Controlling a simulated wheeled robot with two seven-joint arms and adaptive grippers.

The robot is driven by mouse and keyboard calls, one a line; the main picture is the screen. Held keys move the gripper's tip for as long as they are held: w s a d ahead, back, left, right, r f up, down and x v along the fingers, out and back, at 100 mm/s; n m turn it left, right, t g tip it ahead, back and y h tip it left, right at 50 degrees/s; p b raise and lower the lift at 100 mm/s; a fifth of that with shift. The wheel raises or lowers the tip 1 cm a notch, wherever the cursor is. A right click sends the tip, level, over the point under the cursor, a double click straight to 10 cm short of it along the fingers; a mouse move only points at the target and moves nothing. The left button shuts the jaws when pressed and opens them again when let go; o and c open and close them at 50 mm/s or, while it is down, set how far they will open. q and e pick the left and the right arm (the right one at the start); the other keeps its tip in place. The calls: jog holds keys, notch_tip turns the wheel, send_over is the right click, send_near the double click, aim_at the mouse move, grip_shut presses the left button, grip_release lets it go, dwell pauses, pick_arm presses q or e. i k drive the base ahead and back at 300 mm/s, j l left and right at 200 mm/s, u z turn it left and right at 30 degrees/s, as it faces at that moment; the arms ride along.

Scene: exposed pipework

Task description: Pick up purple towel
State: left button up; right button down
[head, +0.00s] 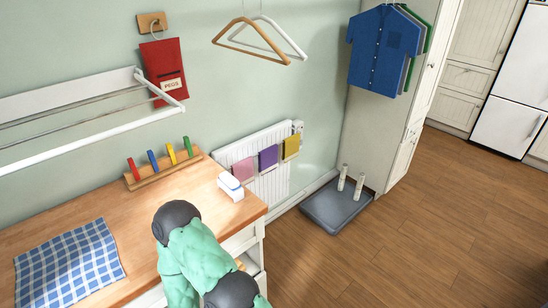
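The purple towel (268,157) is a small folded cloth hanging over the top of the white radiator (268,186) on the wall. A pink towel (243,169) hangs to its left and a yellow towel (291,147) to its right. A green arm of mine with dark joints shows at the bottom, in front of the counter and well short of the towels in the picture. Neither of my grippers is visible.
The wooden counter (75,222) holds a blue checked cloth (68,262), a rack of coloured pegs (162,166) and a white box (230,185). A grey tray (334,207) with two pale upright items lies on the floor by the radiator. The wooden floor at right is clear.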

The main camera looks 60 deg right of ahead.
aim_at(268, 158)
jog(key=z, duration=2.05)
jog(key=j+u, duration=0.15)
jog(key=u, duration=1.2)
jog(key=z, duration=1.45)
jog(key=i+l+z, duration=0.3)
jog(key=l, duration=0.2)
jog(key=i+l+z, duration=0.45)
jog(key=i+l, duration=0.55)
jog(key=i, duration=0.3)
jog(key=l+z, duration=0.05)
